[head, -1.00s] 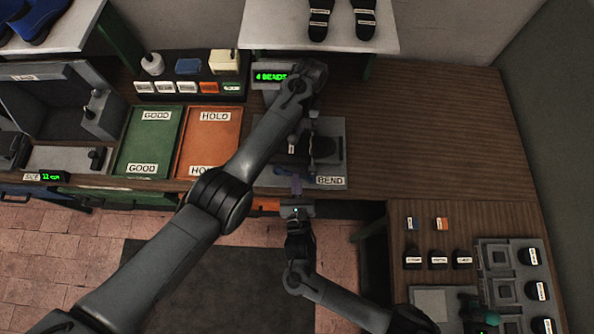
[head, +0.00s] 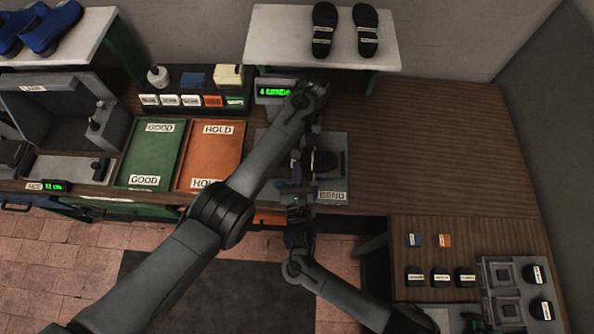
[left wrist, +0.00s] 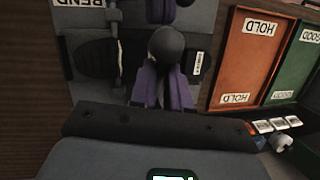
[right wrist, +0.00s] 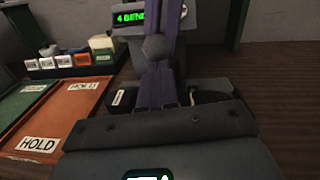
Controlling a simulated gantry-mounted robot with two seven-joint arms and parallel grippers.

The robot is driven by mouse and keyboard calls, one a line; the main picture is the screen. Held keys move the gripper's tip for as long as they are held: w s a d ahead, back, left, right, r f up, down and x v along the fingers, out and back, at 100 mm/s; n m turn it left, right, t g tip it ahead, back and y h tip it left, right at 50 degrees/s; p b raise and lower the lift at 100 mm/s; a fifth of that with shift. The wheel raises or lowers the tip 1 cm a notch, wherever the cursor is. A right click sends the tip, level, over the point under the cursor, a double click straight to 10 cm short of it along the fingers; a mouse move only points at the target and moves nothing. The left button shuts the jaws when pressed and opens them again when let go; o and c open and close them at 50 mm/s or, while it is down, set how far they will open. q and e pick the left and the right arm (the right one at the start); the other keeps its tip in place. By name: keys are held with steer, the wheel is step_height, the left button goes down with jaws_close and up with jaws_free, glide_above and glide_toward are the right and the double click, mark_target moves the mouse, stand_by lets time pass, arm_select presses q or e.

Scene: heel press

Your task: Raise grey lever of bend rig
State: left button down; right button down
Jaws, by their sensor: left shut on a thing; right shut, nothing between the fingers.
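The bend rig (head: 333,140) is a grey base with a BEND label on the bench. A black shoe sole (head: 323,163) lies on it, also in the left wrist view (left wrist: 93,58). My left gripper (left wrist: 163,75) has its purple fingers shut at the round dark-grey knob of the lever (left wrist: 166,42); the lever's shaft is mostly hidden. The knob also shows in the right wrist view (right wrist: 154,46). My right gripper (right wrist: 160,78) is shut and empty, close in front of the knob; I cannot tell if it touches. My left arm covers part of the rig in the head view.
Left of the rig lie an orange HOLD tray (head: 211,143) and a green GOOD tray (head: 152,150). A green-lit display (head: 275,91) stands behind the rig. The bench right of the rig is clear.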

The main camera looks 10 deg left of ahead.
arm_select(q)
steer(key=shift+f, duration=0.15)
arm_select(e)
steer(key=shift+w+r, duration=0.35)
steer(key=shift+r, duration=0.35)
arm_select(q)
steer(key=c, duration=1.5)
jaws_free()
steer(key=shift+s, duration=0.1)
steer(key=shift+c, duration=0.2)
steer(key=o, duration=0.4)
steer(key=shift+o, duration=0.2)
steer(key=shift+w+r, duration=0.2)
steer(key=shift+r, duration=0.05)
